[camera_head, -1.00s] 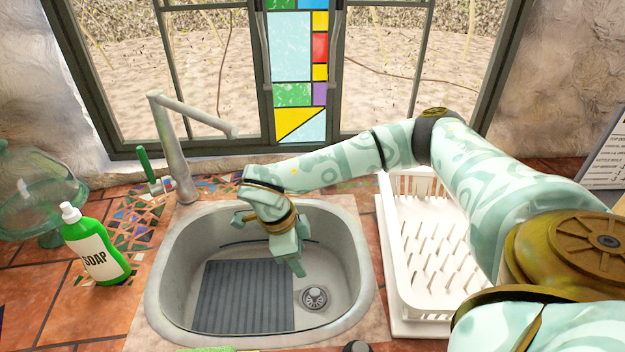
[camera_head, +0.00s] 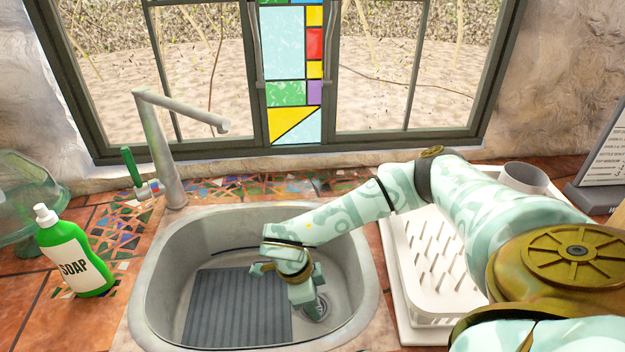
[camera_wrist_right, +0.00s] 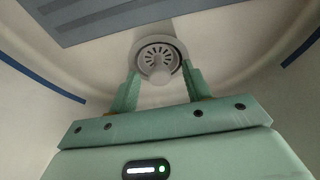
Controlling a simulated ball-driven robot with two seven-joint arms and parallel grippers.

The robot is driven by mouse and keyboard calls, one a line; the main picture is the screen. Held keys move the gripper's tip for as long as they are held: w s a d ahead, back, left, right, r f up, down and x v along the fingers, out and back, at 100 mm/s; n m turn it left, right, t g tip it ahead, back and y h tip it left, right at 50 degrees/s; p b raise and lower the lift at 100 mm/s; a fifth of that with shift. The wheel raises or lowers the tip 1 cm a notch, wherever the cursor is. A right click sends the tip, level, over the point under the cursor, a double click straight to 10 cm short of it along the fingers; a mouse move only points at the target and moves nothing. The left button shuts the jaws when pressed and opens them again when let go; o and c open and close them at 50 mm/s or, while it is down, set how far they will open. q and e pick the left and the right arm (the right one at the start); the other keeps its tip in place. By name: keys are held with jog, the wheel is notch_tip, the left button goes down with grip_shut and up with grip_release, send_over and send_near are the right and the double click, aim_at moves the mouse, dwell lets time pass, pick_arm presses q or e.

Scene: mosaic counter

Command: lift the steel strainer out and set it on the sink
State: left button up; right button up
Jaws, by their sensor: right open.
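The steel strainer (camera_head: 316,308) sits in the drain at the right of the sink basin, partly hidden behind my right gripper (camera_head: 308,312) in the head view. The right wrist view shows the strainer (camera_wrist_right: 158,58) as a round slotted disc with a central knob. My right gripper (camera_wrist_right: 163,85) is open there, its two fingers pointing at the strainer, one on each side of its lower part. I cannot tell whether they touch it. The sink (camera_head: 160,262) is a grey oval basin. My left gripper is not in view.
A grey ribbed mat (camera_head: 235,310) lies in the basin left of the drain. The faucet (camera_head: 165,150) stands behind the sink. A green soap bottle (camera_head: 75,255) is at the left, and a white dish rack (camera_head: 440,305) is at the right.

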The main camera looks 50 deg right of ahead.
jog(key=shift+r, duration=0.1)
grip_shut()
